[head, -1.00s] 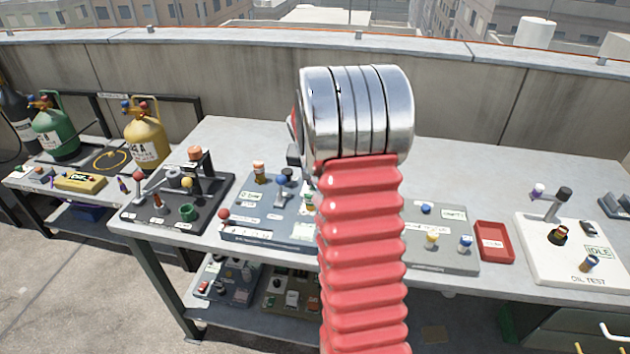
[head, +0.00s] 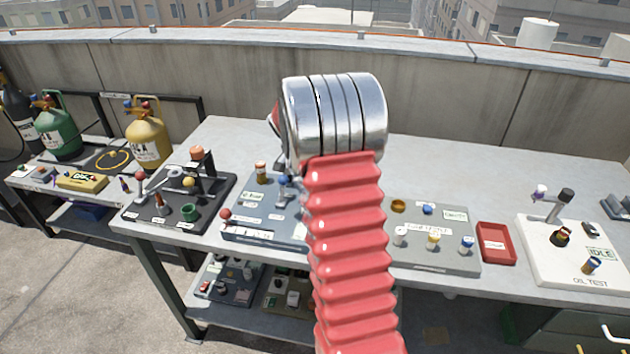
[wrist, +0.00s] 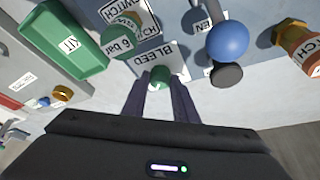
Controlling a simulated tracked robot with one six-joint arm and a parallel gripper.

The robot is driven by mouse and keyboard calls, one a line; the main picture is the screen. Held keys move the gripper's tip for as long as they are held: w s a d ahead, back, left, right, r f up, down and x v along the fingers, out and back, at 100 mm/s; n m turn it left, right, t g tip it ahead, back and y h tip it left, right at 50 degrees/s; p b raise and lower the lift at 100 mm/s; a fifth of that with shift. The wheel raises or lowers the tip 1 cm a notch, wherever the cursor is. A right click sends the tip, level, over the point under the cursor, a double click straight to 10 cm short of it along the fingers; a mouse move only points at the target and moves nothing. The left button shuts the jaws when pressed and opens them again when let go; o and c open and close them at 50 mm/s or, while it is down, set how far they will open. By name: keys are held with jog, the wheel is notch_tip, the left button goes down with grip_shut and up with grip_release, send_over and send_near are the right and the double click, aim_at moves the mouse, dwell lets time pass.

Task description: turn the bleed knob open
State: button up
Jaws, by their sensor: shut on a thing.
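In the wrist view the bleed knob (wrist: 160,76) is a small green knob beside the white BLEED label (wrist: 150,55). My gripper (wrist: 160,84) has its two dark fingers on either side of this knob and is shut on it. The grey-blue panel (head: 262,232) that bears it is on the bench in the head view. There my red-sleeved arm hides my gripper and the knob. Whether the knob is turned cannot be told.
In the wrist view a blue ball-topped lever (wrist: 228,42) stands close right of the knob. Another green knob (wrist: 115,40), by a 6 bar label, and a green KIT tray (wrist: 66,40) lie to the left. A brass fitting (wrist: 292,37) is at the far right.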

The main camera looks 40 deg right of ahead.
jog(key=shift+s+d, duration=0.1)
dwell(0.3)
jog(key=o, duration=1.1)
jog(key=shift+c, duration=0.2)
jog(key=shift+r, duration=0.1)
jog(key=v, duration=1.3)
jog(key=shift+r, duration=0.25)
